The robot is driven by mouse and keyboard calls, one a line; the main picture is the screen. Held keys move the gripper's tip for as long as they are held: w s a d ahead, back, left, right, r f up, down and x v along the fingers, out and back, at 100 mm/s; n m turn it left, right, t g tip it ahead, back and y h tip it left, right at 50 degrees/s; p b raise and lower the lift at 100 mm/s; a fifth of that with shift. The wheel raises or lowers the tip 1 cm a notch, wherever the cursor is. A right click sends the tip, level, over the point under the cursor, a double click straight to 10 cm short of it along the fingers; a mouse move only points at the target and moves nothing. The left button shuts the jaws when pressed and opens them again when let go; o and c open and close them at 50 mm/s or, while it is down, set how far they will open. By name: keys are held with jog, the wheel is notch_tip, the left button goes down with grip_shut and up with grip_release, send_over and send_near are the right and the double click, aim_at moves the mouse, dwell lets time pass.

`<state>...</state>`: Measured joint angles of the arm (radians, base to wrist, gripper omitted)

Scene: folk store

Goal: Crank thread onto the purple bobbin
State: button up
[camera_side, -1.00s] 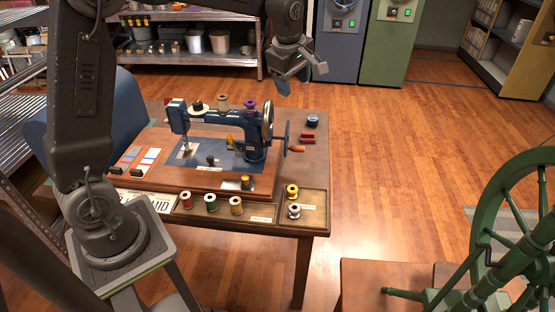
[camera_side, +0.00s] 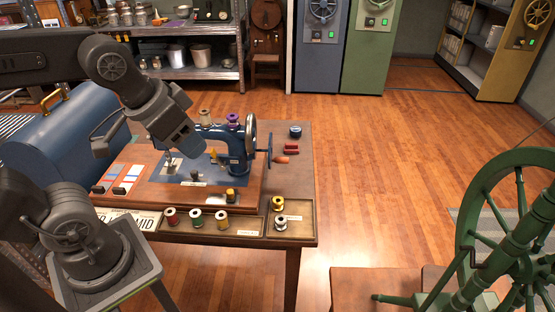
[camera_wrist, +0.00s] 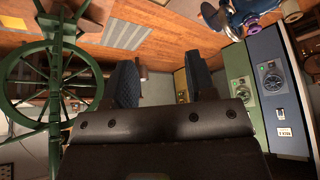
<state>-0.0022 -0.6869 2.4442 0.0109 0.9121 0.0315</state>
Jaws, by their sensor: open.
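The blue sewing machine (camera_side: 237,148) stands on a wooden base on the table. The purple bobbin (camera_side: 233,118) sits upright on top at its right end, beside a tan spool (camera_side: 206,117). A handwheel (camera_side: 251,136) is on the machine's right side, with a crank arm and an orange handle (camera_side: 280,159). My gripper (camera_side: 188,142) overlaps the machine's left end in the side view; its fingertips are hard to make out there. In the wrist view its two fingers (camera_wrist: 160,64) are apart and empty. The machine and purple bobbin (camera_wrist: 252,19) appear at that view's upper right.
A tray (camera_side: 240,236) at the table's front edge holds several thread spools. A dark blue spool (camera_side: 295,131) and red items (camera_side: 291,148) lie right of the machine. A green spinning wheel (camera_side: 520,220) stands at right. The floor between is clear.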

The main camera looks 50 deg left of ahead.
jog(key=w+a+r+m+g+y, duration=0.1)
jog(key=w+a+r+m+g, duration=0.1)
jog(key=w, duration=1)
jog(key=m+g+y, duration=0.2)
jog(key=m+g, duration=0.2)
jog(key=m, duration=0.2)
send_over(286, 159)
jog(key=d, duration=0.3)
notch_tip(286, 159, down, 24)
jog(key=shift+w+a+x, duration=0.1)
jog(key=shift+x, duration=1.6)
jog(key=shift+w+a+x, duration=0.1)
jog(key=shift+w+x, duration=0.05)
jog(key=shift+x, duration=1.5)
jog(key=shift+w+a+x, duration=0.1)
jog(key=shift+x, duration=1.6)
jog(key=shift+r, duration=0.1)
jog(key=c, duration=0.8)
jog(key=shift+o, duration=0.2)
